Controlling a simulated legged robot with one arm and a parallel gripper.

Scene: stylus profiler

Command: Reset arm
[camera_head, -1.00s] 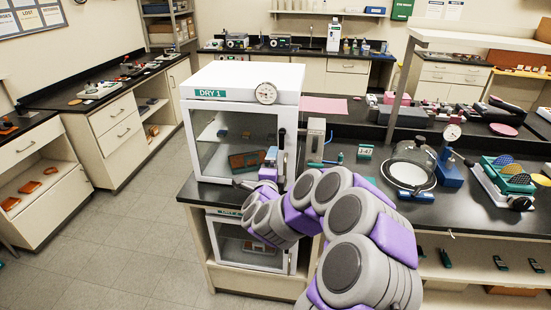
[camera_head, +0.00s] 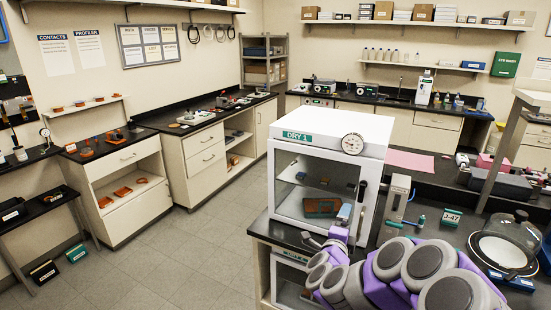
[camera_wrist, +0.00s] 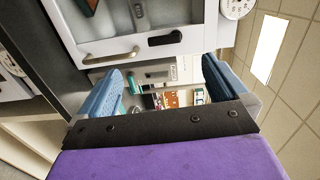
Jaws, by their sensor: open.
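My gripper (camera_wrist: 160,88) is open, with its two blue fingers wide apart and nothing seen between them in the wrist view. In the head view my folded grey and purple arm is at the lower right. My gripper (camera_head: 328,238) is in front of the white DRY 1 cabinet (camera_head: 330,137), near the lower right of its glass door. The door looks shut, and a brown and green item (camera_head: 322,207) shows inside. In the wrist view a white cabinet front (camera_wrist: 190,45) with handles lies just beyond the fingers. I cannot tell whether they touch it.
A second white cabinet (camera_head: 290,283) is below the bench top. A bell jar (camera_head: 507,241), a J-47 tag (camera_head: 451,217) and a grey block (camera_head: 395,191) stand right of DRY 1. Side benches (camera_head: 205,132) line the left. The floor (camera_head: 170,250) between is clear.

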